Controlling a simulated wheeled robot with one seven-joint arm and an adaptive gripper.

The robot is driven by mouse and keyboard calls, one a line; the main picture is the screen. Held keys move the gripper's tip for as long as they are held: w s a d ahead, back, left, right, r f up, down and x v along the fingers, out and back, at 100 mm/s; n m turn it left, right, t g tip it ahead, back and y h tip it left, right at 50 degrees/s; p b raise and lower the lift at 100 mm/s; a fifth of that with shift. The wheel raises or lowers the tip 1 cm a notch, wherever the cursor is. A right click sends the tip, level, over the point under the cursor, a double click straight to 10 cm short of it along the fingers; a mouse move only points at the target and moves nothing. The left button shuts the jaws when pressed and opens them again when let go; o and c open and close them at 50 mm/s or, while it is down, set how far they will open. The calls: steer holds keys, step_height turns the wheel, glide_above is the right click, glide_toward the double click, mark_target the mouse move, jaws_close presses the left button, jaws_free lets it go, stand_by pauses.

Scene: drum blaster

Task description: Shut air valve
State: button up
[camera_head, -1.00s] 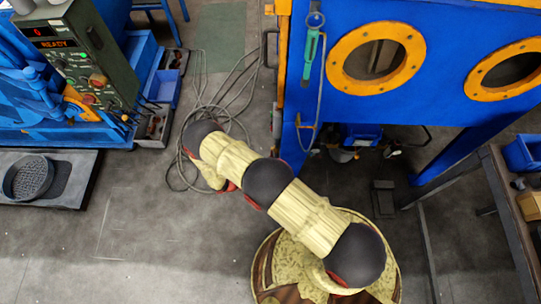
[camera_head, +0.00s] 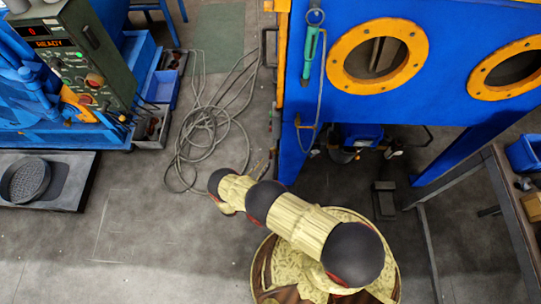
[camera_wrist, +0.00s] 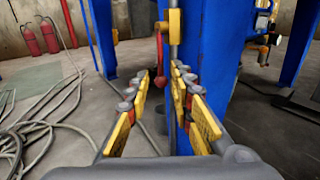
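In the wrist view, the air valve shows as a red lever (camera_wrist: 160,52) hanging down beside a grey vertical pipe (camera_wrist: 175,45). A yellow fitting (camera_wrist: 174,24) sits at its top. The pipe runs along a blue post (camera_wrist: 222,60). My gripper (camera_wrist: 161,82) has yellow-padded fingers spread apart, with nothing held. The lever's lower end appears between the fingertips in the picture. I see no clear contact, and the remaining depth is hard to judge.
The blue cabinet (camera_head: 350,95) with orange round windows stands right of the valve side. Loose grey hoses (camera_head: 205,135) lie on the floor to the left. A control panel (camera_head: 75,60) is at far left. A workbench (camera_head: 505,205) stands at right.

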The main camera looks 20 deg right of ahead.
mark_target(270, 156)
steer(key=b+x, duration=0.1)
steer(key=x, duration=0.5)
steer(key=shift+w+d, duration=0.25)
steer(key=shift+d, duration=0.1)
steer(key=shift+c, duration=0.6)
steer(key=c, duration=0.4)
jaws_close()
